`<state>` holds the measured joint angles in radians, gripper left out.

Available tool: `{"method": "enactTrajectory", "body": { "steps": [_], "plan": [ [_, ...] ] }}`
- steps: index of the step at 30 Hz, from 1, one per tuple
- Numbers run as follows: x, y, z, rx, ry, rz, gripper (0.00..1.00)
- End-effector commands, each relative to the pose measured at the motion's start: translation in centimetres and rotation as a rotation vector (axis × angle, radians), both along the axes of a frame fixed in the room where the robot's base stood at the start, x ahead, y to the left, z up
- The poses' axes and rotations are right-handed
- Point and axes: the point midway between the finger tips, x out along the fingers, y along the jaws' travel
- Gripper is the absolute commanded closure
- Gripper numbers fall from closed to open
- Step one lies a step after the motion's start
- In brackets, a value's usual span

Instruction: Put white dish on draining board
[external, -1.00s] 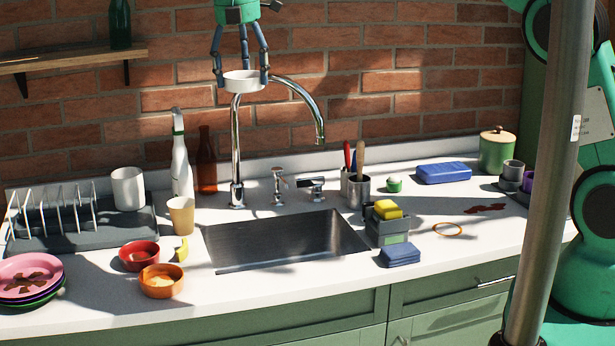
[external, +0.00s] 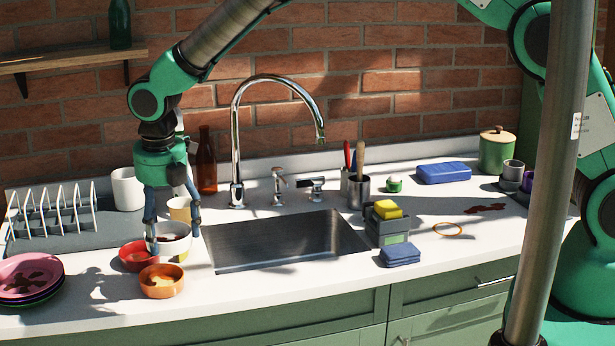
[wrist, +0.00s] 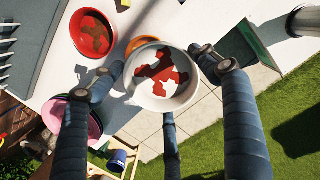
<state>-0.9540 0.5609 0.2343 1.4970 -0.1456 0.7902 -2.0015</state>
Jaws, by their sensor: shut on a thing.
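The white dish (external: 177,246) is a small round bowl with red-brown stains inside, which the wrist view (wrist: 148,96) shows clearly. My gripper (external: 172,232) is shut on it, with its fingers around the rim. The dish is low, by the red bowl (external: 133,262) and behind the orange bowl (external: 161,289); I cannot tell its exact height above the counter. The draining board (external: 105,235) is the dark grey tray at the left, to the left of my gripper, with a wire rack (external: 62,212) on it. It shows at the upper left of the wrist view (wrist: 42,42).
A white mug (external: 127,188) stands at the board's back right. A tan cup (external: 180,209) is just behind the dish. Stacked plates (external: 28,272) lie at the front left. The sink (external: 285,240) is to the right. The board's front right part is bare.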

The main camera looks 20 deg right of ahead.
Motion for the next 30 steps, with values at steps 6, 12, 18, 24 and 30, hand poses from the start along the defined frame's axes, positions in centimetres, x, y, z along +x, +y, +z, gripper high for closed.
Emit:
{"method": "enactTrajectory", "body": {
  "steps": [6, 12, 18, 24, 30],
  "plan": [
    [-5.1, 2.0, -4.1, -0.001, 0.001, 0.126, 0.54],
    [-7.1, 2.7, -5.7, -0.001, 0.0, 0.177, 0.54],
    [-7.4, 2.8, -6.0, 0.0, -0.001, 0.185, 0.54],
    [-7.4, 2.8, -6.0, 0.001, -0.001, 0.184, 0.54],
    [-7.0, 3.3, -6.1, 0.0, -0.001, 0.183, 0.54]
  ]
}}
